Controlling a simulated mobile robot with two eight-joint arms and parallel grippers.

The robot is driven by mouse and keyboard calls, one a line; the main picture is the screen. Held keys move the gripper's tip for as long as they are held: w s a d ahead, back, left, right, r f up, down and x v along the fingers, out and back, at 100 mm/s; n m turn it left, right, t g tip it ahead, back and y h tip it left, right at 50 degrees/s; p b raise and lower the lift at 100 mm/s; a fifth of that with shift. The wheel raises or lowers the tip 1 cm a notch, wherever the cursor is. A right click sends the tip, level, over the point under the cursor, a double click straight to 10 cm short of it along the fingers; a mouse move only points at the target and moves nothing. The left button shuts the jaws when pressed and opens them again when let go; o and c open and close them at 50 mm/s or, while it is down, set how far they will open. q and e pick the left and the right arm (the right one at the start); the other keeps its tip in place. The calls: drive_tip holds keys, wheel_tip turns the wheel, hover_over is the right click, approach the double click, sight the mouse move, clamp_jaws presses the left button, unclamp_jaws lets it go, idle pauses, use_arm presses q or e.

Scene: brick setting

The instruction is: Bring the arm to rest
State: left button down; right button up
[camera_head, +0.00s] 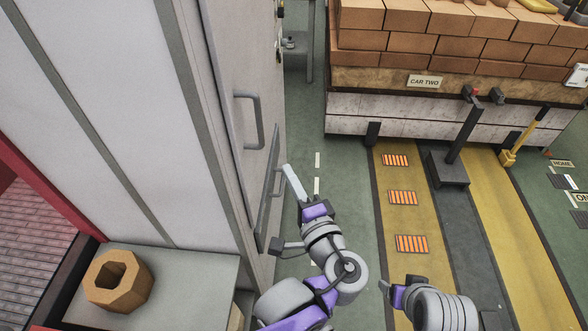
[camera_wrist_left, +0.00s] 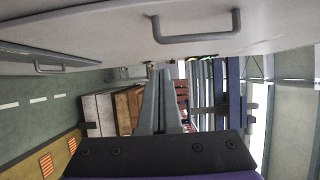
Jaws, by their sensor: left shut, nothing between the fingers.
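My left gripper (camera_head: 288,170) is beside the grey cabinet front, its pale fingers pointing up the picture close to the lower handle (camera_head: 276,182). In the left wrist view its two fingers (camera_wrist_left: 158,78) are together with nothing between them. The upper handle (camera_head: 251,118) is farther up the cabinet. Two handles also show along the top of the wrist view, apart from the fingers. My right gripper (camera_head: 386,288) is low in the head view, over the floor; only a small part of its fingers shows, so its opening is unclear.
The tall grey cabinet (camera_head: 215,100) stands close left of my left arm. A hexagonal brown block with a hole (camera_head: 118,280) sits on a grey ledge at lower left. A brick-loaded car (camera_head: 420,80) stands at the back right, behind a dark post (camera_head: 463,135).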

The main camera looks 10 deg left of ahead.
use_arm(q)
drive_tip(key=s+a, duration=0.2)
drive_tip(key=s, duration=0.4)
drive_tip(key=shift+s+a, duration=0.3)
